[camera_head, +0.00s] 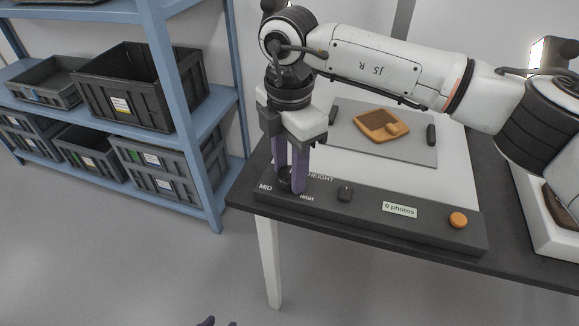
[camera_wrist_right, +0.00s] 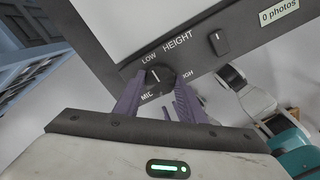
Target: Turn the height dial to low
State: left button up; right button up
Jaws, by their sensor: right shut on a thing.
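The height dial is a round black knob (camera_wrist_right: 158,76) on the dark control panel, with LOW, MID and HIGH printed around it and HEIGHT beside it. In the wrist view its short pale mark runs nearly up and down; I cannot tell for sure which label it points to. In the head view the dial (camera_head: 286,178) is partly hidden by my fingers. My right gripper (camera_head: 291,183) points down with its purple fingers on either side of the dial, shut on it; it also shows in the wrist view (camera_wrist_right: 156,88).
The panel also carries a small black knob (camera_head: 345,193), a "0 photos" display (camera_head: 399,210) and an orange button (camera_head: 458,220). Behind it, an orange-brown sherd (camera_head: 381,125) lies on a grey mat (camera_head: 420,152). A blue shelf (camera_head: 196,130) with dark crates stands left.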

aim_at(289, 175)
jog(key=shift+r, duration=0.1)
jog(key=o, duration=1)
jog(key=shift+o, duration=0.2)
notch_tip(289, 175, up, 10)
jog(key=shift+r+p, duration=0.15)
jog(key=shift+p, duration=0.3)
jog(key=shift+s, duration=0.1)
